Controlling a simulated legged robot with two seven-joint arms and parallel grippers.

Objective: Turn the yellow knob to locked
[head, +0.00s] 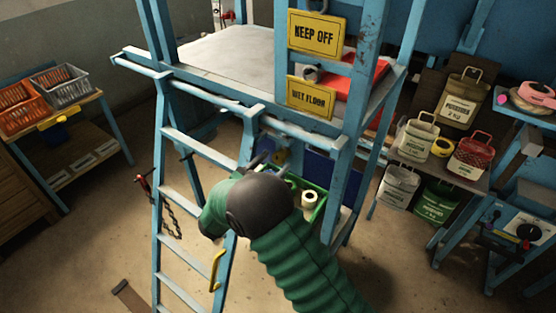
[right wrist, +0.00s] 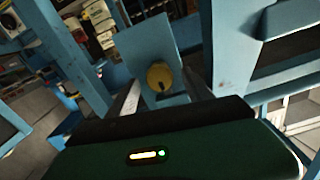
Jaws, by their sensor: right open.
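The yellow knob (right wrist: 159,75) shows in the right wrist view, mounted on a blue plate (right wrist: 148,45). A dark pointer or slot seems to cross its face, but it is too small to read which way it is set. In the head view a small yellow patch (head: 279,158) just beyond my right gripper may be the knob. My right gripper (head: 258,161) is open. In the right wrist view its two fingers stand on either side of the knob; I cannot tell whether they touch it. My left gripper is out of view.
A blue ladder (head: 167,190) and blue frame posts stand around my right arm. A green crate (head: 320,207) with a white roll is close beside it. Sacks hang at the right, near a panel with a black dial (head: 528,232). Wire baskets (head: 62,86) stand at the left.

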